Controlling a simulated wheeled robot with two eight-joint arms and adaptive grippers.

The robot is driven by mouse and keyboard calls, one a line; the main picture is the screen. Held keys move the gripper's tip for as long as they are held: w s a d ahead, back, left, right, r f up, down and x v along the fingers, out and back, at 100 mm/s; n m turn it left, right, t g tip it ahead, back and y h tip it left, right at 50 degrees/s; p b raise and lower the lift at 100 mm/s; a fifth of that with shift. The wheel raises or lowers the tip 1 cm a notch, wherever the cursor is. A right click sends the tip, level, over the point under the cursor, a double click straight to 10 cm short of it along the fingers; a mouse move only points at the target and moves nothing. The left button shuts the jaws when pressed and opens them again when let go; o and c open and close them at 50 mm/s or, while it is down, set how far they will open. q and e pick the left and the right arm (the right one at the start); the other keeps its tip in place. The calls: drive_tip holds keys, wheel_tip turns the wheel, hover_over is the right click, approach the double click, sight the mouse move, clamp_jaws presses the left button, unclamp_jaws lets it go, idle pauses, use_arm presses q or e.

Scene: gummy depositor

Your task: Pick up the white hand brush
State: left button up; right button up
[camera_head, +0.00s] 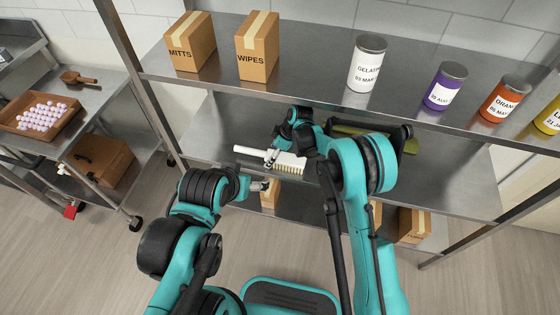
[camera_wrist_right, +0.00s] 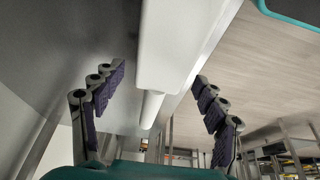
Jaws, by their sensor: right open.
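The white hand brush (camera_head: 289,162) is at the front edge of the middle shelf (camera_head: 213,146), its handle pointing left and its pale bristles facing the front. My right gripper (camera_head: 283,146) is at the brush, partly hidden by its own arm. In the right wrist view the brush (camera_wrist_right: 178,42) runs between the two open fingers of the right gripper (camera_wrist_right: 158,80), with a visible gap on each side. My left gripper (camera_head: 262,185) is lower and nearer, below the brush handle; its jaws are too small to read.
The upper shelf (camera_head: 310,75) holds a MITTS box (camera_head: 190,45), a WIPES box (camera_head: 257,50) and several labelled cans, including a gelatin can (camera_head: 367,65). A green item (camera_head: 345,130) lies behind my right arm. Boxes, including one (camera_head: 413,226), stand lower. A cart (camera_head: 90,110) stands left.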

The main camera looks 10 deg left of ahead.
drive_tip(key=shift+x, duration=0.9)
drive_tip(key=shift+r, duration=0.1)
drive_tip(key=shift+d, duration=0.1)
drive_tip(key=shift+c, duration=0.3)
drive_tip(key=c, duration=1.3)
drive_tip(key=shift+r, duration=0.15)
drive_tip(key=shift+c, duration=0.2)
drive_tip(key=shift+r, duration=0.3)
wheel_tip(320, 180, up, 3)
drive_tip(key=shift+d+r+p, duration=0.1)
drive_tip(key=shift+d+p, duration=0.1)
drive_tip(key=shift+p, duration=0.8)
drive_tip(key=d+p, duration=0.1)
drive_tip(key=d, duration=0.5)
drive_tip(key=d+p, duration=0.1)
drive_tip(key=d, duration=0.4)
drive_tip(key=d+p, duration=0.1)
drive_tip(key=d, duration=0.5)
drive_tip(key=shift+s+d+f, duration=0.3)
